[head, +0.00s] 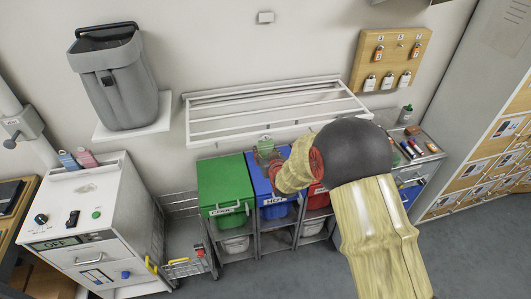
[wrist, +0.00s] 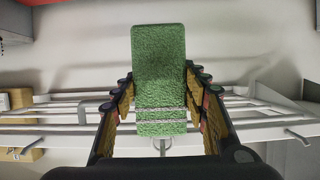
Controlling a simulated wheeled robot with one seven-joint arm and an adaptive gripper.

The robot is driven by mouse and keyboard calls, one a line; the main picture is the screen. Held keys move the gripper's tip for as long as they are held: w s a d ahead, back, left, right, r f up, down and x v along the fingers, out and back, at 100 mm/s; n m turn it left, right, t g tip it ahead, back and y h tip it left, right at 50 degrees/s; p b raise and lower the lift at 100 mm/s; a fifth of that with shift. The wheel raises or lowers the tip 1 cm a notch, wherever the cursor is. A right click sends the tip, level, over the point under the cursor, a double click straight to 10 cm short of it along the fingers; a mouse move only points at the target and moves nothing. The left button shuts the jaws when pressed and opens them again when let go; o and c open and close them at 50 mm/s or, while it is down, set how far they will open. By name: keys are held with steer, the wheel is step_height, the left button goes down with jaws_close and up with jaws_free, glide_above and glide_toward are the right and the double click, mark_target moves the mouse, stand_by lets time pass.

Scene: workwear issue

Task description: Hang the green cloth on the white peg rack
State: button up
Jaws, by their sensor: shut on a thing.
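The green cloth (wrist: 158,65) is a small towel with pale stripes near one end. It stands between the two fingers of my gripper (wrist: 161,85), which is shut on it. In the head view the cloth (head: 265,143) is a small green patch at my gripper (head: 268,156), partly hidden by my arm. The white peg rack (head: 270,105) is fixed to the wall, with long bars. The cloth is just below its front edge in the head view. In the wrist view the rack (wrist: 60,112) lies behind the cloth; I cannot tell whether they touch.
Green (head: 224,185) and blue (head: 268,180) lidded bins stand below the rack, with a red one partly behind my arm. A grey bin (head: 118,80) sits on a wall shelf at left. A wooden padlock board (head: 390,60) hangs at right. A white machine (head: 90,215) stands lower left.

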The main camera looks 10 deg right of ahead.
steer(key=o, duration=1.1)
steer(key=shift+s, duration=0.1)
steer(key=v, duration=1.2)
steer(key=s+f+g, duration=0.7)
steer(key=s+f, duration=0.1)
steer(key=s, duration=0.5)
steer(key=shift+g, duration=0.4)
steer(key=s+r+b, duration=0.3)
steer(key=s+r, duration=0.2)
steer(key=s, duration=0.1)
steer(key=s+r+b, duration=0.3)
steer(key=s+r, duration=0.2)
steer(key=s, duration=0.2)
steer(key=s+r+b, duration=0.3)
steer(key=s+r, duration=0.2)
steer(key=s, duration=0.1)
steer(key=shift+s+r+b, duration=0.1)
steer(key=shift+s+b, duration=0.15)
steer(key=shift+b, duration=0.05)
